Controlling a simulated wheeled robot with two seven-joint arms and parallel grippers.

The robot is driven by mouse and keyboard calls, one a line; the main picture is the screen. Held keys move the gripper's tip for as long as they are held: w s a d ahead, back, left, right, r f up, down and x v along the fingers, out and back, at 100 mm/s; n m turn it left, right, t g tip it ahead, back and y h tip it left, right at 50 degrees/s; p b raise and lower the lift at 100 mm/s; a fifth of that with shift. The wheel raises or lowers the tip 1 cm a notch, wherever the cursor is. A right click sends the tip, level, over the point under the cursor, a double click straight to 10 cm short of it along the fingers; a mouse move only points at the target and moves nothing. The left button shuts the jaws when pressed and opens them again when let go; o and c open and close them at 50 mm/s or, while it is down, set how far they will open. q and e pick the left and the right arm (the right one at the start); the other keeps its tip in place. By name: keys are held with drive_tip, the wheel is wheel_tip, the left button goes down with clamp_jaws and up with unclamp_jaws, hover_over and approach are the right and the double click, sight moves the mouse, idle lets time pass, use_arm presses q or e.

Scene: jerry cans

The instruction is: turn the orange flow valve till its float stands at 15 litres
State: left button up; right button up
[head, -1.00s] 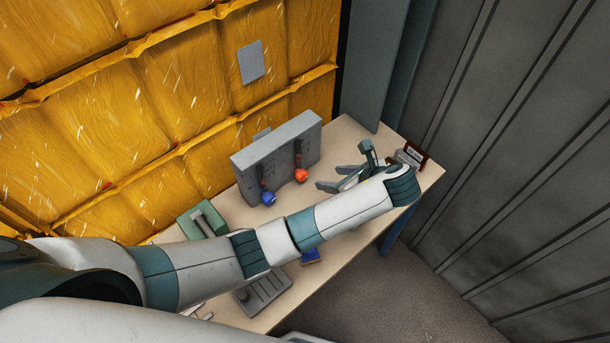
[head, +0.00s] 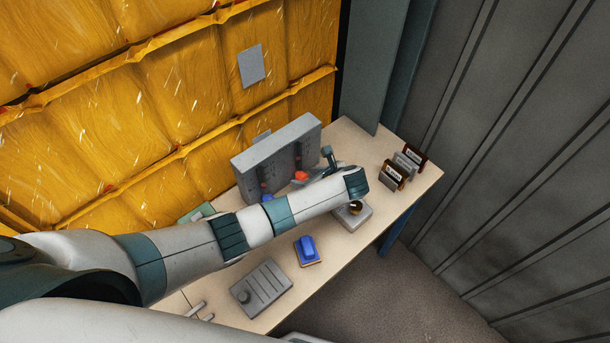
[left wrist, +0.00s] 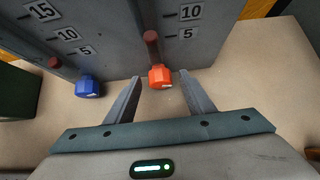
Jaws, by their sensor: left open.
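The orange flow valve (head: 301,176) is a small knob low on the front of the grey gauge panel (head: 285,150). It also shows in the left wrist view (left wrist: 160,77). My right gripper is not in view.
A blue valve (left wrist: 88,87) sits left of the orange one on the same panel, with its own red float (left wrist: 54,63).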

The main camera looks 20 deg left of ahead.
use_arm(q)
drive_tip(key=shift+w+a+f, duration=0.2)
drive_tip(key=shift+a+f, duration=0.1)
drive_tip(key=shift+f, duration=0.05)
drive_tip(key=c, duration=1.1)
